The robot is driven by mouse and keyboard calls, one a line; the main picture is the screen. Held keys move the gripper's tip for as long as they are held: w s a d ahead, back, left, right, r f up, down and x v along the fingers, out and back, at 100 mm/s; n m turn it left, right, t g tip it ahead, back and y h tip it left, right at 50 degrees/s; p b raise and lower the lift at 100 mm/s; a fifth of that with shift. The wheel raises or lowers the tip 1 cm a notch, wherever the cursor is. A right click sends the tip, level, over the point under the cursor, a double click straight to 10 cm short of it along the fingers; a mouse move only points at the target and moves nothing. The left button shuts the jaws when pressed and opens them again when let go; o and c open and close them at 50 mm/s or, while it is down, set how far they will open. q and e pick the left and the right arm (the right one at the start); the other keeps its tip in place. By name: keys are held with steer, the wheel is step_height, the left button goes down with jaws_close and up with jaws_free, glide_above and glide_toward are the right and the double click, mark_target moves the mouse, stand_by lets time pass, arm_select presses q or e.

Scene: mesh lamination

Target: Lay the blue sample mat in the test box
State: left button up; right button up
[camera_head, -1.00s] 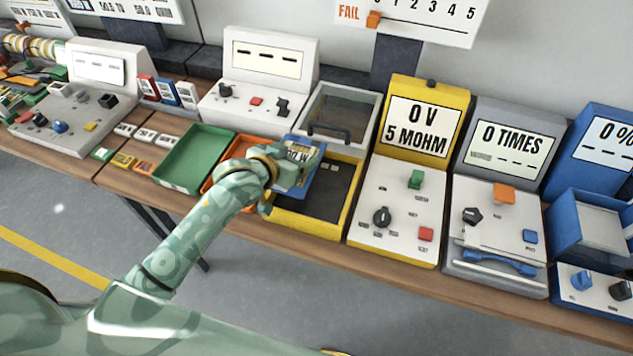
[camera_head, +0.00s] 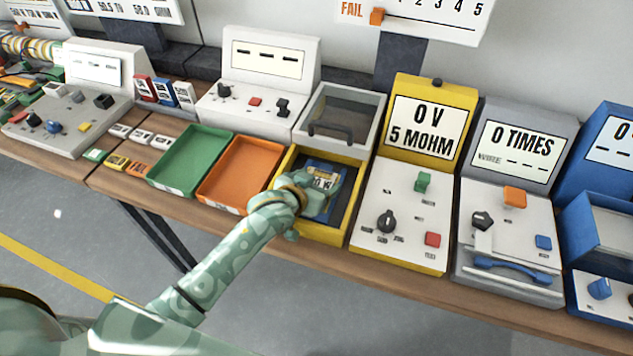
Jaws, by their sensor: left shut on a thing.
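The blue sample mat (camera_head: 322,205) is in the head view, inside or just above the yellow-walled test box (camera_head: 345,238). My left gripper (camera_head: 318,190) is shut on the mat, with its hand over the box. The hand covers the mat's left part, and I cannot tell whether the mat touches the box floor. A label with dark print shows on the mat by the fingers. The box's dark floor shows to the right of the mat. The box's clear lid (camera_head: 342,115) stands open behind it. My right gripper is not in view.
An empty orange tray (camera_head: 240,170) and an empty green tray (camera_head: 188,158) stand left of the box. The yellow tester (camera_head: 405,205) stands close on its right, with a grey tester (camera_head: 510,230) beyond. The bench's front edge runs below.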

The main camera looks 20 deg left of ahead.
arm_select(q)
steer(key=o, duration=1.1)
steer(key=shift+f, duration=0.1)
steer(key=shift+s+r, duration=0.15)
steer(key=shift+r, duration=0.05)
steer(key=p+v, duration=0.3)
steer(key=v, duration=0.8)
steer(key=shift+s+a+r+p, duration=0.1)
steer(key=shift+s+p, duration=0.25)
steer(key=shift+p, duration=0.05)
